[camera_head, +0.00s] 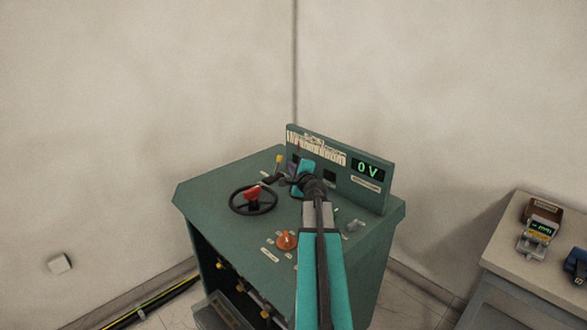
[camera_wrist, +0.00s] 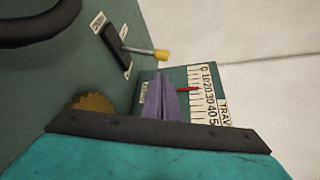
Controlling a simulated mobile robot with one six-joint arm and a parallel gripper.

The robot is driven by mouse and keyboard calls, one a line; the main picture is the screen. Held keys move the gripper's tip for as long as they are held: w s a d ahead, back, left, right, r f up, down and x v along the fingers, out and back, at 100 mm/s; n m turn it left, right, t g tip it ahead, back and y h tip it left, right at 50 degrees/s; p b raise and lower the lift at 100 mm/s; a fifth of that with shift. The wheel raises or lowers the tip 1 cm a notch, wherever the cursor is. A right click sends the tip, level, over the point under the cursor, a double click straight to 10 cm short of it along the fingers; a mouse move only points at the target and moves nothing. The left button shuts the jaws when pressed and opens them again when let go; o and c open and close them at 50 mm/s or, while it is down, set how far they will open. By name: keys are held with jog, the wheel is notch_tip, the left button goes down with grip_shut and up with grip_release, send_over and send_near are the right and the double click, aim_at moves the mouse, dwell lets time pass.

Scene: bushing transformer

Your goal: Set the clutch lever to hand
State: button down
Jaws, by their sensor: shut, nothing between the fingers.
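A lever with a yellow tip (camera_head: 279,160), apparently the clutch lever, stands on the back left of the green console's top. In the wrist view its metal shaft and yellow tip (camera_wrist: 161,55) stick out from a dark slotted plate (camera_wrist: 117,45) with a small label at each end. The label words are too small to read. My gripper (camera_head: 272,180) is over the console, close to the lever but apart from it. In the wrist view its grey-purple fingers (camera_wrist: 161,90) are together and empty, pointing past the yellow tip.
A black handwheel (camera_head: 253,209) with a red centre is left of my arm. An orange knob (camera_head: 287,241) is nearer the front. An upright panel (camera_head: 375,187) at the console's back reads 0 V. A side table (camera_head: 500,245) with devices stands at right.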

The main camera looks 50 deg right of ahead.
aim_at(277, 167)
jog(key=shift+p+x, duration=0.75)
jog(key=shift+x, duration=2.75)
jog(key=shift+a+f+b, duration=0.1)
jog(key=shift+a+b, duration=0.05)
jog(key=shift+b, duration=0.55)
